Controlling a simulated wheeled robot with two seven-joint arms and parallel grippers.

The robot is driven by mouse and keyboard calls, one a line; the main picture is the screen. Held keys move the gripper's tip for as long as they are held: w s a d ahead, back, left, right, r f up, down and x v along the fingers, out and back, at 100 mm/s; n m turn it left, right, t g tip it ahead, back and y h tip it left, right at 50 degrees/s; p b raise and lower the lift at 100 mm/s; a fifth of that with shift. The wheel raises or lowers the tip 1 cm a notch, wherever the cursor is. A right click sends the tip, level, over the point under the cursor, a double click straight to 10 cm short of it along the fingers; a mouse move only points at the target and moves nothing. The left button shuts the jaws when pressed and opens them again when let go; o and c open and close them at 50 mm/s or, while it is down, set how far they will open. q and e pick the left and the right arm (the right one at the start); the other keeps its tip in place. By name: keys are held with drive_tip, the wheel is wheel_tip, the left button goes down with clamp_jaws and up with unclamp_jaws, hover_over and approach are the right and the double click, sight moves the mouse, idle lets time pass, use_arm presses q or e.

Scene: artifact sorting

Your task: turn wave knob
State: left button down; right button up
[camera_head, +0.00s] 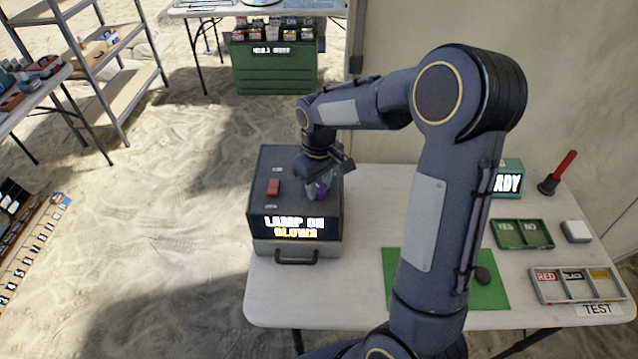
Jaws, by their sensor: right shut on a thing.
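The dark grey lamp box (262,220) stands at the left end of the white table. Its front panel (293,227) is lit and reads "LAMP ON" and "GLOWS". My right gripper (319,187) reaches down onto the box's top and is shut on a purple knob (321,191), mostly hidden by the fingers; I take it to be the wave knob. A red switch (273,187) sits on the top, left of the knob. My left gripper is not in view.
My right arm spans the table (265,295). To the right are a green mat (490,297) with a dark stone (483,275), a YES/NO tray (522,234), a colour-labelled tray (577,287), a white block (575,231) and a red-handled tool (557,172).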

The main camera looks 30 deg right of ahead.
sight(319, 188)
idle(0.5)
drive_tip(key=o, duration=1)
wheel_tip(319, 188, up, 8)
drive_tip(key=shift+f, duration=0.1)
drive_tip(key=s+a+m+t+y, duration=0.2)
drive_tip(key=s+a, duration=0.1)
drive_tip(key=s, duration=0.8)
drive_tip(key=s+a+r+m+t+y, duration=0.1)
drive_tip(key=s+a+m+t, duration=0.1)
drive_tip(key=s, duration=0.9)
drive_tip(key=shift+s+a+r+m+t+y, duration=0.15)
drive_tip(key=shift+s+a+m+t+y, duration=0.2)
drive_tip(key=shift+a+t, duration=0.65)
drive_tip(key=shift+a, duration=0.2)
